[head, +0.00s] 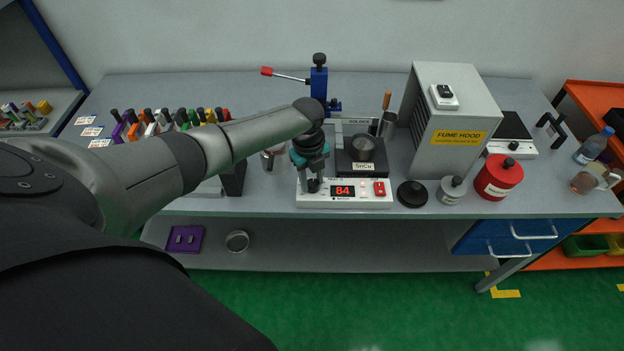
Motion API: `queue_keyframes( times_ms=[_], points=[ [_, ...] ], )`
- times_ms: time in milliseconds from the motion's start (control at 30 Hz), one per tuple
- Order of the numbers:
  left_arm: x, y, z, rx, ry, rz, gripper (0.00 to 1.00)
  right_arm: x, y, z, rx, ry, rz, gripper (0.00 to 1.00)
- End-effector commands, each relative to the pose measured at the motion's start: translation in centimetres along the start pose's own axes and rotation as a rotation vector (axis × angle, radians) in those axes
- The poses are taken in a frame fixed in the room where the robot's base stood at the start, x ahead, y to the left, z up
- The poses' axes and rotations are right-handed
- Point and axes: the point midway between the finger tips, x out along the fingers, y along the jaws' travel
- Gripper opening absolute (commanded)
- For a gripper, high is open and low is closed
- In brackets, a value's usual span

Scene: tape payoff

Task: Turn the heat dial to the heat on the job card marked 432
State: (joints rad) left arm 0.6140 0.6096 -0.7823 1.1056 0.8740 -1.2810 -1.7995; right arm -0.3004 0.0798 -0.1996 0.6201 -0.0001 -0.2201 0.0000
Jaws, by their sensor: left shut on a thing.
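The heat dial (314,186) is a small black knob at the left of the white heater unit (350,203). My left gripper (312,178) points straight down over it and is shut on it, hiding most of it. The red display (343,191) reads 84. Several job cards lie at the back left of the bench, among them one card (85,120), a middle card (91,131) and a front card (100,143). Their print is too small to read. My right gripper is not in view.
A black round lid (412,193), a grey can (451,190), a red can (497,178) and the fume hood (455,115) stand to the right. A blue lever press (319,82) stands behind.

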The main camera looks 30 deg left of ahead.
Motion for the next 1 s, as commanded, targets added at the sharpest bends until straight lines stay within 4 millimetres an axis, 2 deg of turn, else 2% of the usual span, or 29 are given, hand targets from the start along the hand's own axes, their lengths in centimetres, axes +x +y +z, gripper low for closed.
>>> queue_keyframes(
  times_ms=[533,567,800,1000],
  points=[
    [-0.04,-0.09,-0.11,0.025,0.004,-0.002,0.00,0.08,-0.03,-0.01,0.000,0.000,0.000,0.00],
    [-0.04,-0.09,-0.11,0.024,0.004,-0.002,0.43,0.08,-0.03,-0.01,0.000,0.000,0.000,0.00],
    [-0.03,-0.05,-0.07,0.024,0.003,-0.001,0.70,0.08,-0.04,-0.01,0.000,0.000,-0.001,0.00],
    [-0.01,-0.02,-0.04,0.023,0.002,0.000,0.71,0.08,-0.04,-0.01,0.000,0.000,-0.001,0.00]
  ],
)
